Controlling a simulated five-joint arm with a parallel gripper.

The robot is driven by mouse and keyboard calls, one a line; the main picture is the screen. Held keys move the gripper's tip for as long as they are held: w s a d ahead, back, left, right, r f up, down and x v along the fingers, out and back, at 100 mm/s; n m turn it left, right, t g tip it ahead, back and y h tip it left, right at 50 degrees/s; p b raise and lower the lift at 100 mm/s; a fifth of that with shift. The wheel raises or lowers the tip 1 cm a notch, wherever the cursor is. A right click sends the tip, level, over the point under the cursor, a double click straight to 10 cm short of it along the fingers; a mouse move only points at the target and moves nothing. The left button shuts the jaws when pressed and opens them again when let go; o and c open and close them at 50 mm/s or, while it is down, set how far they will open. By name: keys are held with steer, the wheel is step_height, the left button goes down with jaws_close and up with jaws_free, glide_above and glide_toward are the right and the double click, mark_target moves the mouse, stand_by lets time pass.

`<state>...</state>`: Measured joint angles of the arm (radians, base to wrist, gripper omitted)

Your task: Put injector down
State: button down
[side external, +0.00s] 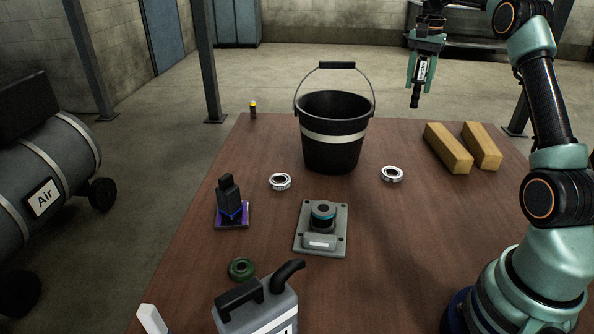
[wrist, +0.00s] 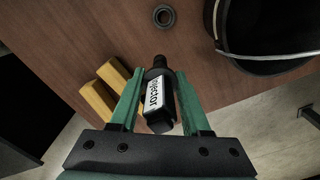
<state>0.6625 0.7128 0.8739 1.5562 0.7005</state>
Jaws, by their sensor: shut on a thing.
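The injector (side external: 421,72) is a dark, narrow part with a white label, and it hangs upright with its dark tip down. My gripper (side external: 424,66) is shut on it, well above the far right of the brown table (side external: 250,300). In the wrist view the injector (wrist: 159,97) sits between the two green fingers of my gripper (wrist: 160,95), and part of its label lettering can be read. Nothing is touching its lower end.
A black bucket (side external: 333,150) with a raised handle stands at the table's back. Two yellow blocks (side external: 447,148) (side external: 482,146) lie at the back right. Bearing rings (side external: 280,182) (side external: 392,174), a grey plate fixture (side external: 320,243), and a grey can (side external: 255,312) stand nearer. The right-centre tabletop is clear.

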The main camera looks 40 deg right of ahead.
steer(key=shift+s+d, duration=0.15)
steer(key=shift+d, duration=0.4)
steer(key=shift+s+d+f+m, duration=0.1)
steer(key=shift+d+f+m, duration=0.05)
steer(key=shift+f+m, duration=0.15)
step_height(320, 180, down, 19)
steer(key=shift+f, duration=0.15)
steer(key=shift+f, duration=0.15)
steer(key=shift+c, duration=1.8)
jaws_free()
